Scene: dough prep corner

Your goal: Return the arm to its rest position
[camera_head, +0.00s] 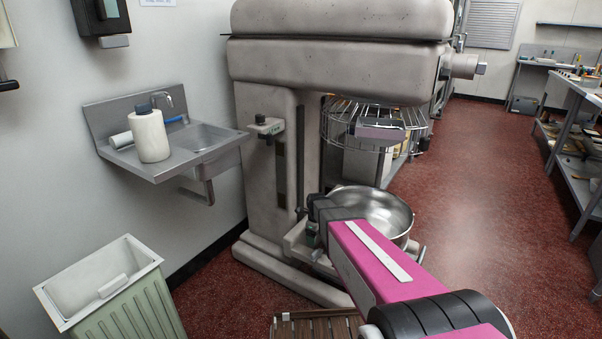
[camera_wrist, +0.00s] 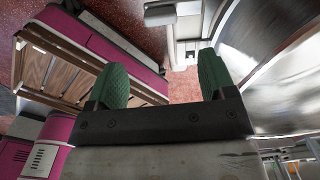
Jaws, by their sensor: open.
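My pink and black arm (camera_head: 375,262) reaches from the lower right of the head view toward the big mixer. Its dark end is in front of the left side of the steel mixing bowl (camera_head: 385,214). In the wrist view my gripper (camera_wrist: 162,80) has its two green fingers spread well apart, with nothing between them. The fingers do not show clearly in the head view. The shiny bowl (camera_wrist: 282,65) fills the right side of the wrist view, beside the right finger. I cannot tell whether they touch.
The grey mixer (camera_head: 270,170) with its wire guard (camera_head: 400,128) stands close around the arm's end. A slatted wooden piece (camera_head: 316,328) is low in front. A green bin (camera_head: 125,310) and a steel sink (camera_head: 205,142) are on the left. Red floor (camera_head: 480,200) is clear on the right.

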